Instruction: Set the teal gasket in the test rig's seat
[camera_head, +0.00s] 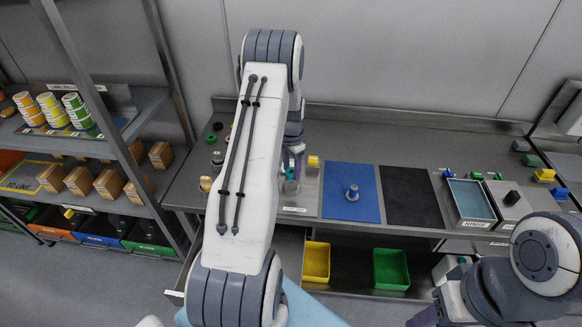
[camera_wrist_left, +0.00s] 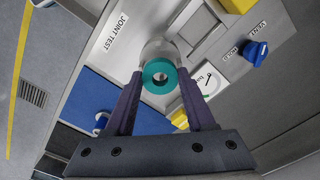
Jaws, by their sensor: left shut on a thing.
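The teal gasket (camera_wrist_left: 147,73) is a ring with a round hole, held between the fingertips of my left gripper (camera_wrist_left: 160,84). In the head view my left gripper (camera_head: 291,181) is low over the test rig (camera_head: 307,190), partly hidden by my arm. The rig's top is labelled JOINT TEST (camera_wrist_left: 117,32) in the left wrist view. A pale round part (camera_wrist_left: 158,47) of the rig shows just behind the gasket; I cannot tell whether they touch. The seat itself is hidden.
A small gauge (camera_wrist_left: 208,81) and a blue knob (camera_wrist_left: 255,53) stand near the gripper.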

